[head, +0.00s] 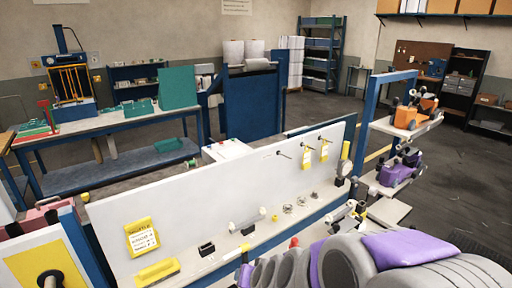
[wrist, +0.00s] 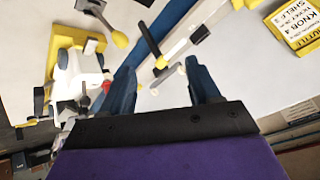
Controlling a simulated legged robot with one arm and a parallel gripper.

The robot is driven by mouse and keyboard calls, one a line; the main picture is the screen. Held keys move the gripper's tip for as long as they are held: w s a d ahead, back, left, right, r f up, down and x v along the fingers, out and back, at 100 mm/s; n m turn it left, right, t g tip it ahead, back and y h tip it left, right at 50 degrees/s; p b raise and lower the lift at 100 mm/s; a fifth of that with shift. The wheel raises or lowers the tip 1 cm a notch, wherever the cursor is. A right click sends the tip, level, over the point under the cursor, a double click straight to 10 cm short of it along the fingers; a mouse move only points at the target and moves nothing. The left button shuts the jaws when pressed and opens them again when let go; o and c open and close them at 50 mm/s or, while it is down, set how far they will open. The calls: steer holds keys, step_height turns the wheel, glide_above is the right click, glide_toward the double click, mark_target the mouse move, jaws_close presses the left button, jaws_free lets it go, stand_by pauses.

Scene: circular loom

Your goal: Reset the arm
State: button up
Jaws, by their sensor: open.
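My gripper (wrist: 163,88) shows in the wrist view. Its two dark blue fingers stand well apart, with nothing held between them. Behind the gap I see a blue frame edge (wrist: 128,68), a black bar (wrist: 148,36) and small yellow and white parts. I cannot tell how far these are from the fingertips. My gripper's fingers cannot be made out in the head view.
The white board (head: 210,200) bears a yellow label (head: 141,238), seen also in the wrist view (wrist: 296,26). A yellow panel (head: 30,265) is at lower left. A blue-framed rack (head: 362,120) holds orange and purple items. A workbench (head: 110,122) stands behind. Floor is open at right.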

steer(key=s+d+r+g+h, duration=0.1)
steer(key=s+d+g, duration=0.2)
steer(key=s, duration=0.6)
steer(key=s+d+r+n+g+h, duration=0.1)
steer(key=s+d+r+g, duration=0.1)
steer(key=s+d, duration=0.5)
steer(key=s+d+r+g+h, duration=0.1)
steer(key=s+d+g, duration=0.3)
steer(key=s, duration=0.9)
steer(key=shift+s+d+r, duration=0.2)
steer(key=shift+d+r, duration=0.35)
steer(key=shift+r, duration=0.1)
